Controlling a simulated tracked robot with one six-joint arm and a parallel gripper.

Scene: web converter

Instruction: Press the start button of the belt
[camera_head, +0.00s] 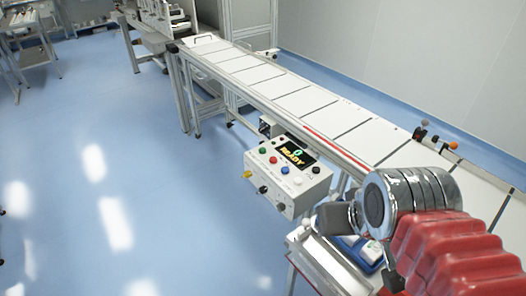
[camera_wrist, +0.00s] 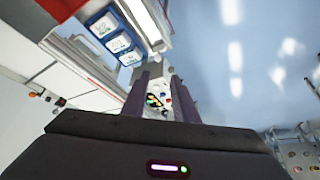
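A white control box (camera_head: 278,188) is mounted at the near side of the belt (camera_head: 301,100). Its display (camera_head: 297,155) reads "0 READY". I cannot read which one is labelled start. In the wrist view, my gripper (camera_wrist: 160,76) is open and empty, its two fingers parallel with a gap between them. The control box (camera_wrist: 163,88) shows beyond the fingertips, apart from them.
Blue-and-white packs (camera_wrist: 118,44) lie in a tray near the arm, right of the box in the head view. The belt's metal frame with a red strip (camera_head: 335,146) runs behind the box. The blue floor (camera_head: 130,180) left of the box is clear.

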